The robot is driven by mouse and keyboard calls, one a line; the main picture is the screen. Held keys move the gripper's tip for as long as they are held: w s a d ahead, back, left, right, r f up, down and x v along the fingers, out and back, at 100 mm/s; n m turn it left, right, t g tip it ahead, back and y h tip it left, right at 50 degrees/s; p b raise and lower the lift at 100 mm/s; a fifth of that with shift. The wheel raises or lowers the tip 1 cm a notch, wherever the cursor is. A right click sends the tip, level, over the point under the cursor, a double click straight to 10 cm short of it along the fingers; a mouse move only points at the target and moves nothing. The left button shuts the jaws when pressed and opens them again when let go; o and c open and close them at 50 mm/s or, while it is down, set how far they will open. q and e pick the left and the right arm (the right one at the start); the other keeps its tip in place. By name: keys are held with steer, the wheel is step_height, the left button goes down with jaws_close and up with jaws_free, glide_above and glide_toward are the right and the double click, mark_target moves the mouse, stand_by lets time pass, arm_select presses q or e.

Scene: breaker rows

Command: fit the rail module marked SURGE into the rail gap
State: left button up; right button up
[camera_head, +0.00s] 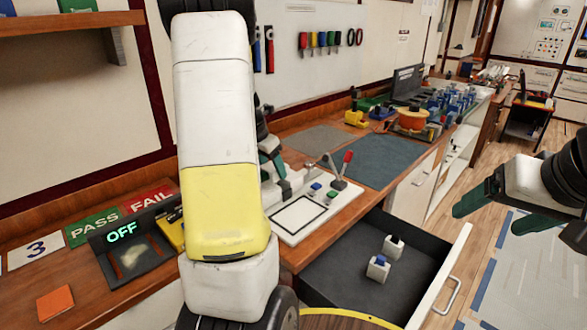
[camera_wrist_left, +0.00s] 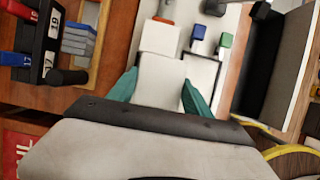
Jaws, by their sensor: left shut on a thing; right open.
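My left gripper (camera_wrist_left: 162,88) is shut on a white block-shaped module (camera_wrist_left: 160,78), held between its two teal fingers. No SURGE mark is readable on it. More white blocks (camera_wrist_left: 160,38) stand right against or beside it in the left wrist view; I cannot tell whether it sits in a rail gap. In the head view my left arm hides most of this spot, with one teal finger (camera_head: 270,155) showing by the white test panel (camera_head: 335,208). My right gripper (camera_head: 522,215) is open and empty at the right, over the floor.
An open dark drawer (camera_head: 345,285) below the bench holds two small white modules, one blue-topped (camera_head: 378,268) and one black-topped (camera_head: 394,245). The panel has a red-handled lever (camera_head: 345,165) and buttons. A display reading OFF (camera_head: 122,232) stands left. A grey-blue mat (camera_head: 375,158) is clear.

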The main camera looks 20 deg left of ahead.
mark_target(273, 173)
arm_select(q)
steer(key=shift+w+a, duration=0.15)
steer(key=shift+w, duration=0.2)
steer(key=shift+w+a+f, duration=0.15)
steer(key=shift+w+a, duration=0.1)
steer(key=shift+w, duration=0.25)
steer(key=shift+s+f, duration=0.1)
steer(key=shift+f, duration=1.4)
steer(key=shift+f, duration=0.2)
steer(key=o, duration=1.6)
